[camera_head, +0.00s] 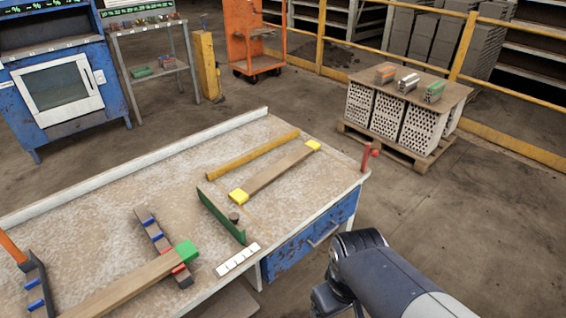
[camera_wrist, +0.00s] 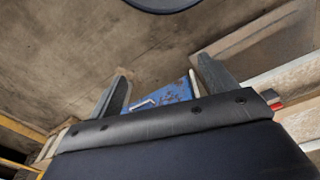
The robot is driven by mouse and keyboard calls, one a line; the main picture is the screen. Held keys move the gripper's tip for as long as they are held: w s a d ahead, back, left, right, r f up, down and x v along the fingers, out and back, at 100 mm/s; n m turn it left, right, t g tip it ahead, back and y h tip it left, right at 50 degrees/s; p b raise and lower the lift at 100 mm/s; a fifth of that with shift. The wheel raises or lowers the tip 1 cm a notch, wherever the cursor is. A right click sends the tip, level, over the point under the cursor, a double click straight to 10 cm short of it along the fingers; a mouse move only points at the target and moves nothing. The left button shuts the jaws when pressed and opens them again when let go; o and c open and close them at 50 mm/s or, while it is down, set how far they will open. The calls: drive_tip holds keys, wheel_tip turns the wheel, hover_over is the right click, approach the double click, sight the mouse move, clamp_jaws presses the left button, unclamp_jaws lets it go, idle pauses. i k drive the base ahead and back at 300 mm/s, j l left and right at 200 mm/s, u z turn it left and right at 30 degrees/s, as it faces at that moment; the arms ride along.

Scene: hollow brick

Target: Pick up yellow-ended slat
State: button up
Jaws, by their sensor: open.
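The yellow-ended slat (camera_head: 277,172) is a brown wooden strip with a yellow block at each end. It lies flat and diagonally on the workbench (camera_head: 150,190) in the head view. My gripper (camera_wrist: 163,70) shows two grey fingers spread wide with nothing between them in the wrist view. My arm comes in from the lower right of the head view, beside the bench's right front edge and apart from the slat. The fingertips cannot be made out in the head view. I cannot make out the slat in the wrist view.
A plain yellowish bar (camera_head: 252,156) lies behind the slat, and a green rail (camera_head: 220,214) lies in front. A green-ended slat (camera_head: 130,285) rests on a notched holder at front left. A red clamp (camera_head: 368,157) stands at the bench's right corner.

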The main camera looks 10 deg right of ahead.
sight(243, 193)
drive_tip(key=u, duration=1.55)
drive_tip(key=z, duration=1.55)
drive_tip(key=i+l+u, duration=0.2)
drive_tip(key=i+l, duration=0.15)
drive_tip(key=i+l+u, duration=0.15)
drive_tip(key=i+l, duration=0.3)
drive_tip(key=i+l+u, duration=0.2)
drive_tip(key=i+l, duration=0.2)
drive_tip(key=i+l+u, duration=0.15)
drive_tip(key=i+l, duration=0.15)
drive_tip(key=l, duration=0.3)
